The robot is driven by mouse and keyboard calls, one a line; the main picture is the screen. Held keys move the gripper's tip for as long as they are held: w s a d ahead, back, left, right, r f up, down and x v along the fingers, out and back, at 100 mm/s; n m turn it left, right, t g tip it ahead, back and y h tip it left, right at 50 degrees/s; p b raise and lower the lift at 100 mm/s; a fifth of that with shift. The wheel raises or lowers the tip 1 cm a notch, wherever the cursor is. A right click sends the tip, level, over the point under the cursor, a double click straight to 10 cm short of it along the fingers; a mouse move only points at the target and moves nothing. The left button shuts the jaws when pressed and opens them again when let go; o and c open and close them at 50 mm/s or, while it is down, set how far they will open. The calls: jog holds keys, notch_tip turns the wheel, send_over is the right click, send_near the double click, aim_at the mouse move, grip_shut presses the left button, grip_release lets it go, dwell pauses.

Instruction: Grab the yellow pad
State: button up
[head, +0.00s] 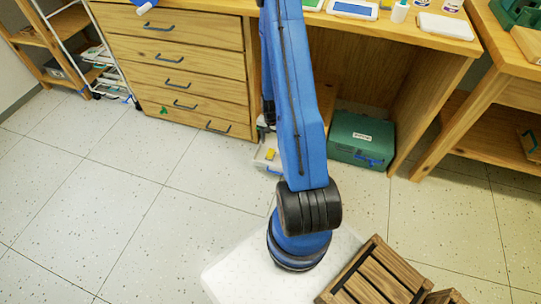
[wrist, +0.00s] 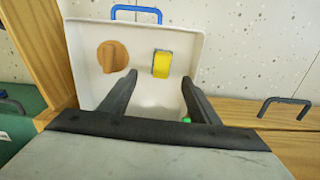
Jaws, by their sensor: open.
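In the head view a yellow spot (head: 270,154) shows in the white bin (head: 262,164), partly hidden by my arm. My gripper (wrist: 160,80) is open in the wrist view, its two dark fingers reaching over the bin. The pad appears between and beyond the fingertips, and I see no contact. In the head view my gripper is hidden behind my arm.
A round orange-brown piece (wrist: 112,56) lies in the bin left of the pad. A small green thing (wrist: 186,120) shows by the right finger. A drawer cabinet (head: 190,75) stands left of the bin, a green case (head: 361,140) right. Desk wood surrounds the space.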

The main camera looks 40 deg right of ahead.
aim_at(270, 152)
jog(key=shift+w+a+f, duration=0.1)
jog(key=shift+w+f, duration=0.05)
jog(key=shift+f, duration=4.6)
jog(key=c, duration=1.2)
